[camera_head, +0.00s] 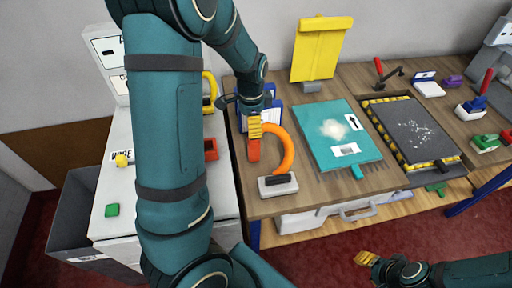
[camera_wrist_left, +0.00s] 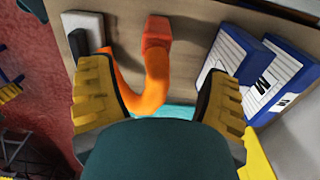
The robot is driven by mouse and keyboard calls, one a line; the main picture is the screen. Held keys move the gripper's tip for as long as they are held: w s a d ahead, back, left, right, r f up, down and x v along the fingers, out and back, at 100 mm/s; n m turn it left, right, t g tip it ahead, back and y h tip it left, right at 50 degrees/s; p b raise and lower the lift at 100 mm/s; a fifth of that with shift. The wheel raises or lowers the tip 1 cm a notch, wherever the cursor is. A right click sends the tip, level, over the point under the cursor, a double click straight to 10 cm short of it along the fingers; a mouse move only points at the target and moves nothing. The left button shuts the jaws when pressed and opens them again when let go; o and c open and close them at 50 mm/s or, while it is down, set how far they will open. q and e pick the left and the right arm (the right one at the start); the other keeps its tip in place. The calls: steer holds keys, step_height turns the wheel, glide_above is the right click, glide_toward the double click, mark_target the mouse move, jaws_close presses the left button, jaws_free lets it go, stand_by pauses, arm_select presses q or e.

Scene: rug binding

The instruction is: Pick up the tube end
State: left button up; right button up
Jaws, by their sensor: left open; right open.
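An orange curved tube (camera_head: 284,150) lies on the wooden table, with one end at a grey block with a black top (camera_head: 278,186). Its red-orange tube end (camera_head: 253,151) is just below my left gripper (camera_head: 254,127) in the head view. In the left wrist view the tube end (camera_wrist_left: 157,32) lies beyond the open yellow fingers of my left gripper (camera_wrist_left: 156,82), between them sideways, and nothing is held. The tube's bend (camera_wrist_left: 145,92) also shows there. My right gripper (camera_head: 367,258) is open and empty, low at the right, away from the table top.
Blue-and-white boxes (camera_wrist_left: 265,75) stand close to my left gripper. A teal board (camera_head: 340,135) lies right of the tube, then a dark plate with striped edges (camera_head: 412,130). A yellow panel (camera_head: 321,48) stands behind. A white cabinet (camera_head: 222,182) is on the left.

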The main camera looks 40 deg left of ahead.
mark_target(253, 145)
arm_select(q)
step_height(253, 145, down, 5)
steer(key=shift+r, duration=0.15)
steer(key=shift+d+f+b, duration=0.15)
steer(key=shift+f+b, duration=0.2)
steer(key=shift+f, duration=1.1)
steer(key=shift+d+f+b, duration=0.15)
steer(key=shift+f+b, duration=0.15)
steer(key=shift+f, duration=1.1)
jaws_close()
